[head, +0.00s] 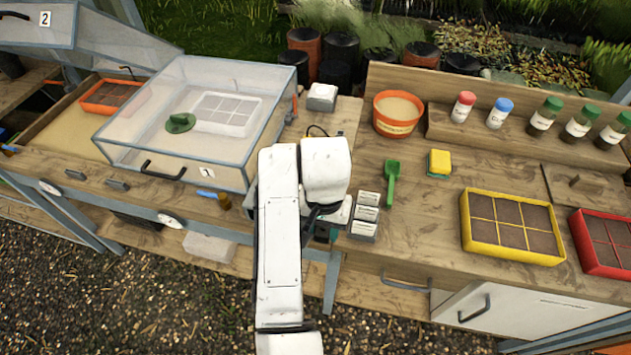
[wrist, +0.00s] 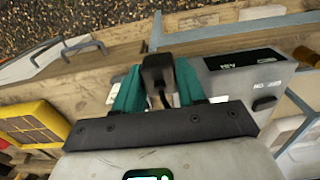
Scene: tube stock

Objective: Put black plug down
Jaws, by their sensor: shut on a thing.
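The black plug (wrist: 157,69) shows in the wrist view between the two teal fingers of my gripper (wrist: 157,85). The fingers are shut on its sides, and a short dark cord hangs from it toward the gripper body. A grey box (wrist: 222,84) with a dark labelled panel is just right of the plug; I cannot tell whether they touch. In the head view my white arm hides the plug and most of my gripper.
Left of my arm is a clear-lidded propagator (head: 130,140). A yellow seed tray (head: 466,230) stands further right. Bare bench lies between the blocks and this tray.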

